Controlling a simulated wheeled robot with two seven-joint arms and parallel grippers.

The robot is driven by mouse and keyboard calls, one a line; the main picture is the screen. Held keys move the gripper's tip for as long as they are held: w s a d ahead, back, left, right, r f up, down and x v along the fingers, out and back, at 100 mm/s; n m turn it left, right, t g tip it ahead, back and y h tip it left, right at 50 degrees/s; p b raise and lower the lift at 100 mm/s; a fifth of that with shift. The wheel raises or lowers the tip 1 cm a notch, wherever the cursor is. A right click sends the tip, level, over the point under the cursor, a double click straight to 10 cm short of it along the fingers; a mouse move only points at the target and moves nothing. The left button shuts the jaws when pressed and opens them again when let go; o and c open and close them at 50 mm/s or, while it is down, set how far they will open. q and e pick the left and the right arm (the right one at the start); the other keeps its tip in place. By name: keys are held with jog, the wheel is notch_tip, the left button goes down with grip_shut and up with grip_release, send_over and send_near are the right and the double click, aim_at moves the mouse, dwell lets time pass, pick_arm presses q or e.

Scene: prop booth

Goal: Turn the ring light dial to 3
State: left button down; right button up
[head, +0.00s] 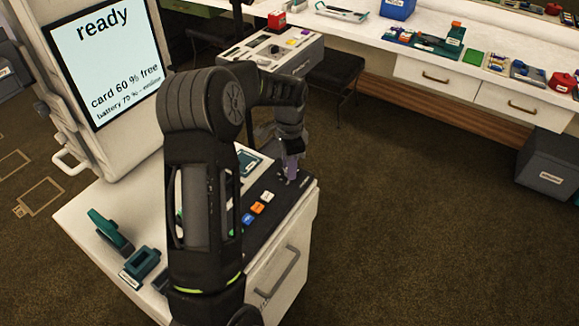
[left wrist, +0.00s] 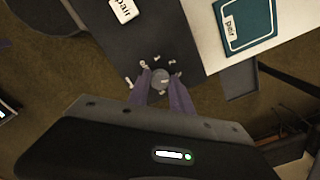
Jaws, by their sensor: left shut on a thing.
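The dial (left wrist: 160,75) is a small round grey knob on a dark panel, with small pale marks around it in the left wrist view. Its marks are too small to read, so I cannot tell which number it points at. My left gripper (left wrist: 161,88) is shut on the dial, one purple finger on each side. In the head view the left gripper (head: 291,170) reaches down to the far right end of the dark panel (head: 282,205); its fingers mostly hide the dial there. My right gripper is not in view.
Blue (head: 248,219), orange (head: 257,208) and white (head: 267,196) buttons line the panel beside the dial. A screen (head: 105,60) reading "ready" stands at the left. Teal items (head: 108,230) lie on the white cabinet top. A long counter (head: 480,35) runs behind; carpet is open at right.

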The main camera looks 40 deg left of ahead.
pick_arm(q)
jog(key=shift+m, duration=0.5)
jog(key=c, duration=1.1)
grip_release()
jog(key=shift+c, duration=0.2)
jog(key=shift+r, duration=0.15)
notch_tip(320, 180, up, 8)
jog(key=shift+f+b, duration=0.2)
jog(key=shift+b, duration=0.1)
